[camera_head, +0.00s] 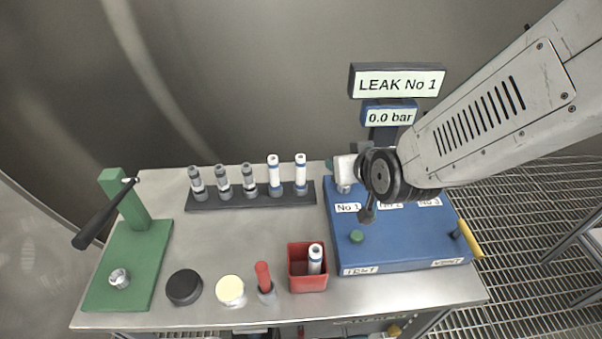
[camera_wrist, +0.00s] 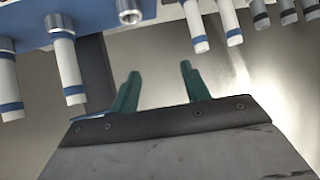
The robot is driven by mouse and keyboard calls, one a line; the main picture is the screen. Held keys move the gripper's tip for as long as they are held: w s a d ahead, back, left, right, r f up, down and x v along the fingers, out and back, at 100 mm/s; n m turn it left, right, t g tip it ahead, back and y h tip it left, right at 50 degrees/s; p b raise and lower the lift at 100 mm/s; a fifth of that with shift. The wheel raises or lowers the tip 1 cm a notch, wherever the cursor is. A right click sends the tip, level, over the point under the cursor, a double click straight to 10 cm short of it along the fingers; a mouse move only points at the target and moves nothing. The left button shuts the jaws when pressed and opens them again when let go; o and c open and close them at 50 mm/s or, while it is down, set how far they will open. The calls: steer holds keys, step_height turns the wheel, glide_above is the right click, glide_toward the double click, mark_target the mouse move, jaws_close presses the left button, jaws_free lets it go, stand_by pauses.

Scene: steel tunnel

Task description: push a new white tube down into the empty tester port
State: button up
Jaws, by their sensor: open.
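The blue tester (camera_head: 400,252) stands at the right of the bench, its ports labelled No 1, No 2 and No 3. The empty port (camera_wrist: 130,12) shows as a bare metal ring in the wrist view, which sees the scene upside down. Two white tubes with blue bands (camera_wrist: 66,68) sit in the other ports. Two new white tubes (camera_head: 274,175) (camera_head: 300,174) stand upright in the dark rack (camera_head: 252,197). My gripper (camera_wrist: 160,72) is open, with nothing between its green fingers. In the head view my wrist hides part of the tester's back.
A red box (camera_head: 308,279) holds a white, blue-banded tube. Grey tubes (camera_head: 222,182) share the rack. A green stand with a black lever (camera_head: 120,250), black and cream discs and a red-handled item (camera_head: 263,278) lie left. The sign reads LEAK No 1 (camera_head: 399,82), 0.0 bar.

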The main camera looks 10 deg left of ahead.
steer(key=n+t+y, duration=0.1)
steer(key=t+y, duration=0.1)
glide_toward(302, 165)
steer(key=d+x, duration=0.1)
steer(key=x, duration=1.1)
steer(key=shift+s+a, duration=0.25)
steer(key=shift+a, duration=0.05)
jaws_close()
